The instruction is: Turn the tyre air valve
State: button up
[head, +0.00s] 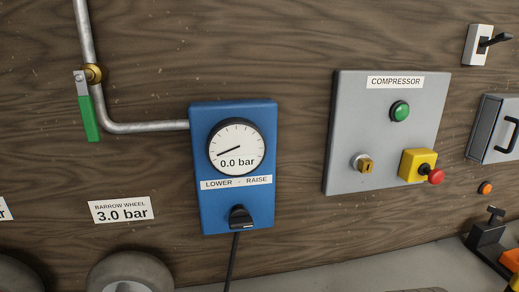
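A brass valve (93,73) with a green lever handle (88,117) sits on a grey metal pipe (150,127) at the upper left. The handle hangs down beside the pipe, roughly along its vertical run. The pipe bends right into a blue box (201,215). Its round gauge (236,146) reads 0.0 bar. Below the gauge are the label "LOWER - RAISE" (236,183) and a black knob (240,216). I cannot tell for sure which of these is called the tyre air valve. My gripper is not in view.
A grey COMPRESSOR panel (346,120) has a green button (400,111), a brass key switch (363,163) and a red button (436,176) on a yellow box. A label (122,209) reads "BARROW WHEEL 3.0 bar" above a wheel (130,272). A black cable (232,262) hangs below the blue box.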

aim_at(85, 102)
jog(key=u, duration=1.55)
